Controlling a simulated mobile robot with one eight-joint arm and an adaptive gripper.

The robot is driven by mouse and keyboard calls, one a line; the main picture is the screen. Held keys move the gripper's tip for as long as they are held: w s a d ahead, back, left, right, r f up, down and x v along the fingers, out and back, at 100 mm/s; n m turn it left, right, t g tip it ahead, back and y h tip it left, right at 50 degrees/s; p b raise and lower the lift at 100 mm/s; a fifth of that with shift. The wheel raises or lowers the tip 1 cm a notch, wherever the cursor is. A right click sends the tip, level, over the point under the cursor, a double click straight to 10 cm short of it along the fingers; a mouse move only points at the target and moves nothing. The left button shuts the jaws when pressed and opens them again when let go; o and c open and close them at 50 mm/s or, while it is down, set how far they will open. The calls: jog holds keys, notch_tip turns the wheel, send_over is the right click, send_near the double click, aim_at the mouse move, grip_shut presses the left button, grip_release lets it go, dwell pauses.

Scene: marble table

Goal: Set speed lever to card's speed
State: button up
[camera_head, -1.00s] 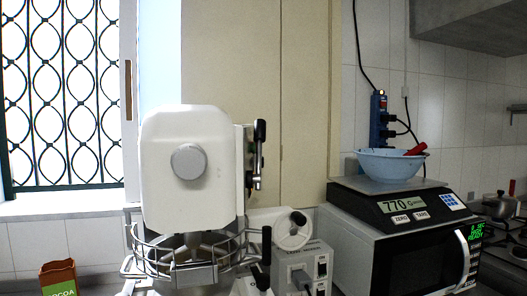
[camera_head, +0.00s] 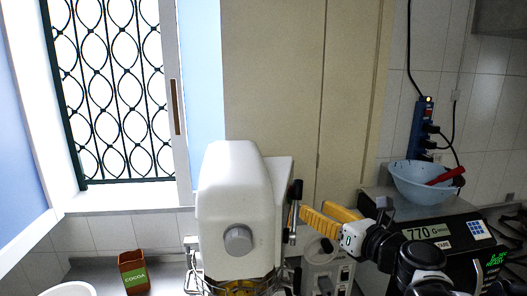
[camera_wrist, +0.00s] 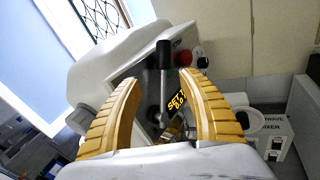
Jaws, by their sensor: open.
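The white mixer (camera_head: 230,195) stands at centre with a round grey knob on its front. Its speed lever, a black-tipped metal rod (camera_head: 295,195), is on the mixer's right side and looks near upright. In the wrist view the lever (camera_wrist: 163,60) shows between my fingers, farther off. My gripper (camera_head: 303,211) has yellow ribbed fingers and reaches in from the right, close beside the lever. Its fingers (camera_wrist: 160,83) are spread; I see no clear contact. A dark plate with yellow letters starting "SET" (camera_wrist: 178,98) is partly hidden behind the lever; I cannot read a speed.
Red and black knobs (camera_wrist: 186,58) sit near the lever. A grey control box (camera_head: 325,268) stands right of the mixer. A scale (camera_head: 425,232) bearing a blue bowl (camera_head: 415,185) is farther right. A cocoa box (camera_head: 134,272) and white bowl (camera_head: 65,289) are at left.

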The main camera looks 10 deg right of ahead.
aim_at(301, 183)
jog(key=w+r+m, duration=0.1)
jog(key=w, duration=0.2)
jog(key=w+a+r+m, duration=0.1)
jog(key=w, duration=0.3)
jog(key=w+a+r+t+p, duration=0.1)
jog(key=w, duration=0.3)
jog(key=shift+a+m, duration=0.1)
jog(key=shift+m, duration=0.3)
jog(key=shift+s, duration=0.1)
grip_shut()
